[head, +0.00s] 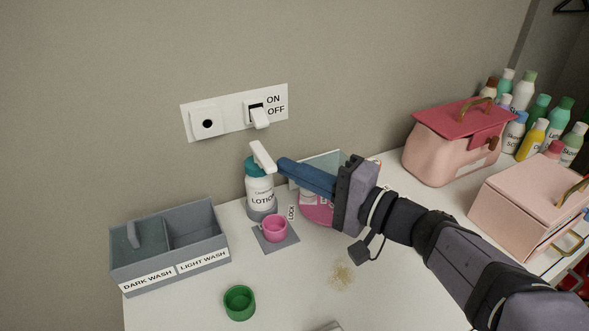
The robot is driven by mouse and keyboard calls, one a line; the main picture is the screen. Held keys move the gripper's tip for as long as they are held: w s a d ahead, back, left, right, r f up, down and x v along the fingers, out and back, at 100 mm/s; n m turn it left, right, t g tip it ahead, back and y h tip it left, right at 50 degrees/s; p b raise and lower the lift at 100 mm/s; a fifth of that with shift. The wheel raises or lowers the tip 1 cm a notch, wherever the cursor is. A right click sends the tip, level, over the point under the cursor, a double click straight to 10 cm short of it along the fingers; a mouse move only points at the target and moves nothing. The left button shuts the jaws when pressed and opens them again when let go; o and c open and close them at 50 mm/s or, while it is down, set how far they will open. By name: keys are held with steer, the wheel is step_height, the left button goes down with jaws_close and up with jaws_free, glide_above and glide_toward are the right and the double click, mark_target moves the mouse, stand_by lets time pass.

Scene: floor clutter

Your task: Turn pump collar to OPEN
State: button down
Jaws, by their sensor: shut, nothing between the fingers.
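The lotion bottle (261,191) is white with a "LOTION" label and stands upright near the wall. Its pump collar (253,168) is teal, and a white pump head (263,157) slants across the top. A small "LOCK" label (291,213) shows at the bottle's lower right; I see no OPEN mark. My gripper (284,164) is shut and empty, its blue fingers reaching in from the right. Their tips are at the right side of the collar and pump head; I cannot tell whether they touch.
A pink cup (274,228) on a grey mat (284,243) stands in front of the bottle. A grey divided bin (172,262) is at left, a green cup (239,302) at front. Pink cases (453,150) stand at right.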

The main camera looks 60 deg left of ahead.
steer(key=b+v, duration=0.1)
steer(key=v, duration=1)
steer(key=shift+w+b, duration=0.4)
steer(key=shift+w, duration=0.1)
